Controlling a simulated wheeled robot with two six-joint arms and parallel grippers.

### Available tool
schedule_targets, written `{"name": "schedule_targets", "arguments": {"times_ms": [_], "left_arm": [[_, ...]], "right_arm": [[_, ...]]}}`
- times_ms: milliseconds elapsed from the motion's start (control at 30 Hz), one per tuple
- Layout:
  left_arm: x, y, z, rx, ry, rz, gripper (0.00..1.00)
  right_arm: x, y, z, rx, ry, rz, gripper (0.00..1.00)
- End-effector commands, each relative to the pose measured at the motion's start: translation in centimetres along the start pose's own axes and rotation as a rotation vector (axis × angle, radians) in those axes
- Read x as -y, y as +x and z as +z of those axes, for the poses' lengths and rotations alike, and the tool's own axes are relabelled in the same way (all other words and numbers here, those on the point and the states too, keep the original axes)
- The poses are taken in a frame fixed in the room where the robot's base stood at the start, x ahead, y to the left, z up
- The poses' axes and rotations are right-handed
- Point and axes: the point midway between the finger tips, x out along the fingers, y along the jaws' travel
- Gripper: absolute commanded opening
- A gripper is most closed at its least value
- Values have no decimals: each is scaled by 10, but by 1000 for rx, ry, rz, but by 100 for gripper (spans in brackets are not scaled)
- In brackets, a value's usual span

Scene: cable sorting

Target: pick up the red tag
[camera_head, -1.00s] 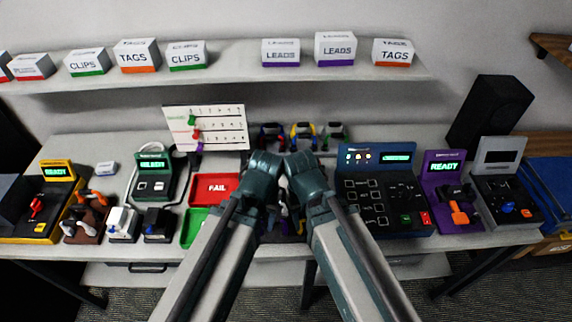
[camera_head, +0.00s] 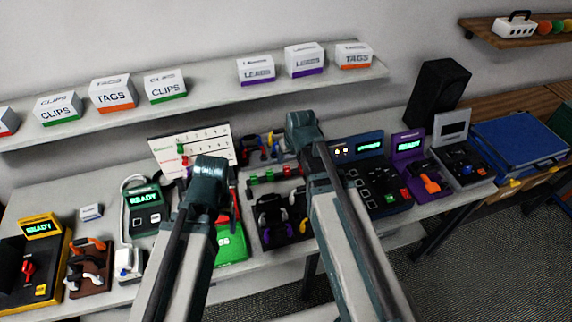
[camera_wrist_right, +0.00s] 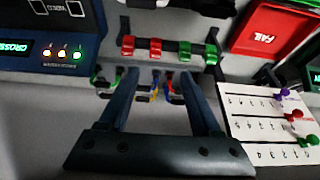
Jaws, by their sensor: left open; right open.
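Two small red pieces, one (camera_wrist_right: 128,44) and another (camera_wrist_right: 155,47), sit on a dark rail beside two green ones (camera_wrist_right: 197,51) in the right wrist view. In the head view the row shows a red piece (camera_head: 285,171) and green ones (camera_head: 254,180); I cannot tell which piece is the red tag. A red peg (camera_wrist_right: 295,115) is on the white numbered board (camera_wrist_right: 270,129). My right gripper (camera_head: 303,122) is open and empty over the bench back, its fingers spread in the right wrist view (camera_wrist_right: 160,90). My left gripper (camera_head: 209,165) is open in front of the board.
Coloured cables (camera_wrist_right: 157,90) hang at the back between the right fingers. A dark tray of cables (camera_head: 268,232) lies between my arms. A green tray (camera_head: 232,248) is beside my left arm. Devices line both bench sides. A shelf (camera_head: 210,100) with boxes is above.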

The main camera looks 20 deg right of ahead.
Motion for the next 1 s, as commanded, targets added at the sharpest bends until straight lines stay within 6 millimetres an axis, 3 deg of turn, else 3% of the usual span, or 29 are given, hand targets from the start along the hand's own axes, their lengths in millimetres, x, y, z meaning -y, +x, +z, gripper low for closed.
{"name": "schedule_targets", "arguments": {"times_ms": [100,367,800,1000], "left_arm": [[0,-3,0,0,-1,0,74],[-1,8,0,0,1,0,74],[-6,66,-4,0,8,-2,74],[-7,79,-4,0,7,-2,74]], "right_arm": [[-9,-2,-8,-21,14,2,65],[-9,9,-7,-21,13,2,65],[-9,73,-7,-20,13,2,65],[-9,86,-8,-20,13,2,65]]}}
